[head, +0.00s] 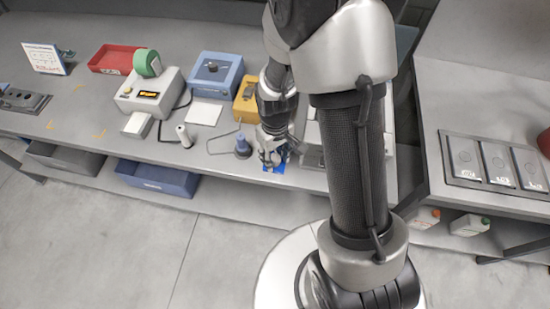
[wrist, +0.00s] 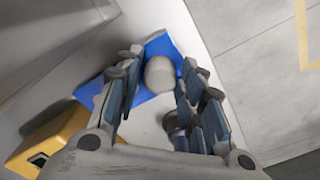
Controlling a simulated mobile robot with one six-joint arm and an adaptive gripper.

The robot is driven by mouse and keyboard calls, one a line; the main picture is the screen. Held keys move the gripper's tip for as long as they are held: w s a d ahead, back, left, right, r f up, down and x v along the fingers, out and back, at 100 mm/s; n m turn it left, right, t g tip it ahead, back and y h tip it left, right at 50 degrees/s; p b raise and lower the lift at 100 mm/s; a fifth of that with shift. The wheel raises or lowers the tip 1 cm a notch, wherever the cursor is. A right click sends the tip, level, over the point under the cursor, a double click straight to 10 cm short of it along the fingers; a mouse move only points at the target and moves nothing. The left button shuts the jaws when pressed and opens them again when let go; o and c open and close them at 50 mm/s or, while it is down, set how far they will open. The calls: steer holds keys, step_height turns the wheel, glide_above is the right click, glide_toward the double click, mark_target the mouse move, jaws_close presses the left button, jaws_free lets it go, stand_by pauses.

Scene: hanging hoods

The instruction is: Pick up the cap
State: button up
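The cap looks like a pale grey, rounded piece (wrist: 160,74) in the wrist view, resting on or just above a blue mat (wrist: 160,47). My gripper (wrist: 161,64) is open, with one finger to the left and one to the right of the cap. I see a gap beside it, and cannot tell whether either finger touches it. In the head view my gripper (head: 271,155) points down over the blue mat (head: 277,169) near the bench's front edge, and the cap is hidden there.
A dark blue upright piece (head: 243,146) stands close left of my gripper. A yellow box (head: 247,101) and a blue box (head: 215,78) stand behind. A grey device with a green roll (head: 148,63) is further left. The bench edge drops to the floor in front.

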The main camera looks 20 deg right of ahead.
mark_target(275, 157)
steer(key=c, duration=0.4)
step_height(275, 157, up, 20)
steer(key=p, duration=0.6)
